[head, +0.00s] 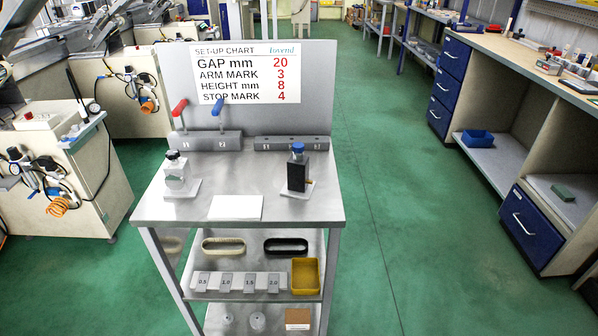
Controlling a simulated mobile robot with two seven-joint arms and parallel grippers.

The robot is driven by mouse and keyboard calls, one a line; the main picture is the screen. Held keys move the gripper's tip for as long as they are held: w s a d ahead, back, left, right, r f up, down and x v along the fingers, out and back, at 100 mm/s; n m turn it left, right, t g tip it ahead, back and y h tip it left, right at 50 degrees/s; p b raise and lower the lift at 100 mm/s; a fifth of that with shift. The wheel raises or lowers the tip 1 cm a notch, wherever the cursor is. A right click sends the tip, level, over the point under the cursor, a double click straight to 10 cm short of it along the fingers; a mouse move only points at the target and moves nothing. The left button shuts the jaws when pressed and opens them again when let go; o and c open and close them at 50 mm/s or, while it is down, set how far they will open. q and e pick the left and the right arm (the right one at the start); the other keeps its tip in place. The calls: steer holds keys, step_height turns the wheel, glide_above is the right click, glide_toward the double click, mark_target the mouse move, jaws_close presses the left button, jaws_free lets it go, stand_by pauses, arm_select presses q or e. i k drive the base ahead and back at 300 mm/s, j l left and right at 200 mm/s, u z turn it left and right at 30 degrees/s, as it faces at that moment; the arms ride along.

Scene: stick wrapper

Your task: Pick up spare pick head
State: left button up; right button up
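No part is labelled as the spare pick head, and I cannot tell which one it is. On the steel cart's top (268,207) stand a whitish block with a dark knob (175,174) at the left and a black block with a blue knob (297,170) at the right, each on a pale plate. On the middle shelf are a cream oval ring (223,241), a black oval ring (286,241) and a yellow tray (306,276). Small pale round parts (257,321) sit on the bottom shelf, partly cut off by the frame. Neither gripper is in view.
A grey rack holds red (179,107) and blue (218,106) levers below a set-up chart (244,73). A numbered gauge strip (240,282) and a brown box (298,318) lie lower down. Machines stand left, a workbench right. Green floor (410,200) is clear between cart and bench.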

mark_target(297, 186)
steer(key=i+l+u, duration=0.25)
steer(key=l, duration=0.2)
steer(key=l+u, duration=0.25)
steer(key=l, duration=0.2)
steer(key=i+l+u, duration=0.25)
steer(key=l, duration=0.3)
steer(key=k+j, duration=0.05)
steer(key=k, duration=0.05)
